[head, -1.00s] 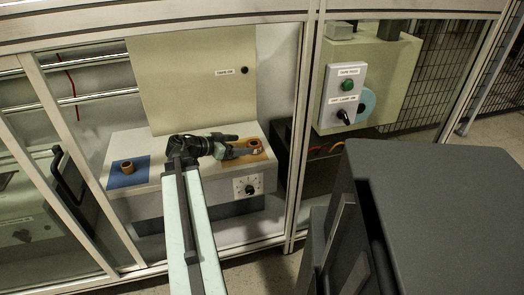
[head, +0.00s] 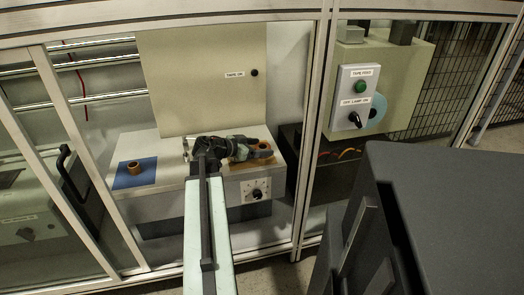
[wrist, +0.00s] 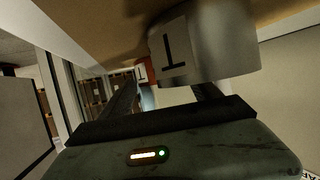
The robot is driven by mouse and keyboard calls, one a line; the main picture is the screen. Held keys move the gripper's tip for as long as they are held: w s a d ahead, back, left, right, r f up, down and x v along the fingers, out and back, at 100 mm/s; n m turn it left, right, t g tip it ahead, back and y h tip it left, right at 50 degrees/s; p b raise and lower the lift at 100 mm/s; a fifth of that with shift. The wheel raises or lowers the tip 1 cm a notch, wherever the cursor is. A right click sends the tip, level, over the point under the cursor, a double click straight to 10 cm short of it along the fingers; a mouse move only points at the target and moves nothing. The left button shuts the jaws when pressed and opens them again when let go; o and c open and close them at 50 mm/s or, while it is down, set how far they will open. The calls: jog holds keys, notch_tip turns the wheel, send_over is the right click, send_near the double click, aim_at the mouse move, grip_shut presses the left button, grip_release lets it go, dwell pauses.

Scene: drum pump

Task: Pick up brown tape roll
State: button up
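A brown tape roll (head: 264,149) stands on an orange-brown mat (head: 276,160) at the right of the light bench, partly hidden by my gripper. Another brown roll (head: 132,168) stands on a blue mat (head: 146,180) at the left of the bench. My gripper (head: 250,149) is at the right-hand roll, coming from the left. In the wrist view its two dark fingers are spread apart, with a pale grey rounded block bearing a black mark (wrist: 205,45) in front of the right one. A small orange-brown patch shows between them; contact with the roll cannot be told.
A beige cabinet (head: 200,80) stands behind the bench. A knob panel (head: 256,190) is on the bench front. Enclosure posts (head: 315,130) and a frame rail surround the opening. A switch box (head: 354,97) hangs at the right.

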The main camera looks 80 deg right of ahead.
jog(key=c, duration=1.2)
notch_tip(320, 180, up, 10)
jog(key=p, duration=1)
